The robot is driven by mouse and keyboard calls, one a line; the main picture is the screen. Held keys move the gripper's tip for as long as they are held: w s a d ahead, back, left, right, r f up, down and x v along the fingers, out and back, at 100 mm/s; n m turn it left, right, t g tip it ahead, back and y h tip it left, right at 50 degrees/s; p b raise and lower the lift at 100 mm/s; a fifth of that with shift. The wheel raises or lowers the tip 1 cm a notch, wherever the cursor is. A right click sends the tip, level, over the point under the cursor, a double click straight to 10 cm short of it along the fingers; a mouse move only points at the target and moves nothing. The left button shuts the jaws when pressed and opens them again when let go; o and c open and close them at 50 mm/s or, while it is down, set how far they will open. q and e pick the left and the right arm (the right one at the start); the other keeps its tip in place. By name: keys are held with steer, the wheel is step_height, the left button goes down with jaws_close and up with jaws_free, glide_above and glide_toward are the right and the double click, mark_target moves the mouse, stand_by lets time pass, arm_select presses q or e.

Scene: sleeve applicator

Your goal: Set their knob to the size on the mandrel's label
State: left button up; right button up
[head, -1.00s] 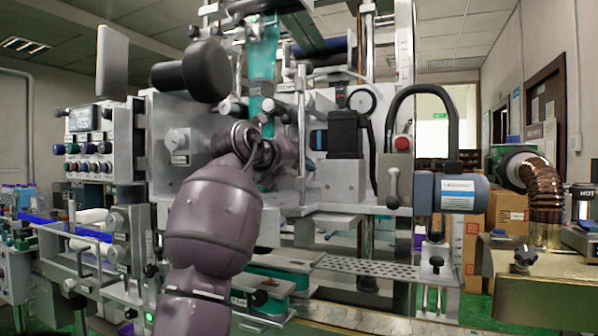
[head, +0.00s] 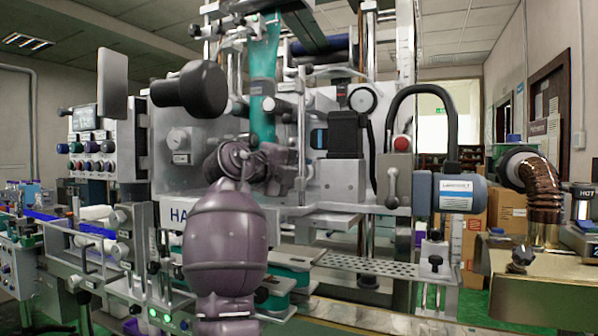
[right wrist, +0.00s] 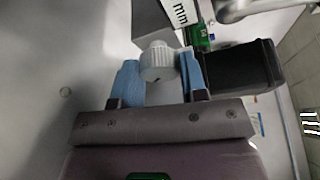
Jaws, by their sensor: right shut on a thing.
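In the right wrist view a pale ribbed knob (right wrist: 158,66) sits between the two blue fingers of my right gripper (right wrist: 159,60), which is shut on it. A dark index mark shows low on the knob. A white label reading "mm" (right wrist: 181,13) is above it, its number cut off. In the head view my purple arm stands in front of the machine and hides the knob; its fingers cannot be made out there. A teal sleeve (head: 264,58) hangs down the machine's middle. I cannot read any mandrel label. My left gripper is not in view.
A control panel (head: 90,145) with several coloured knobs stands left. Another knob (head: 178,138) with a small plate is on the machine's front. A black block (right wrist: 236,67) is close right of the fingers. A blue-grey motor (head: 458,193) and copper duct (head: 543,190) are right.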

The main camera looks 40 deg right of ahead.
stand_by(0.4)
steer(key=o, duration=0.9)
steer(key=a, duration=0.7)
steer(key=a+r, duration=0.1)
steer(key=a, duration=0.3)
steer(key=shift+p, duration=0.35)
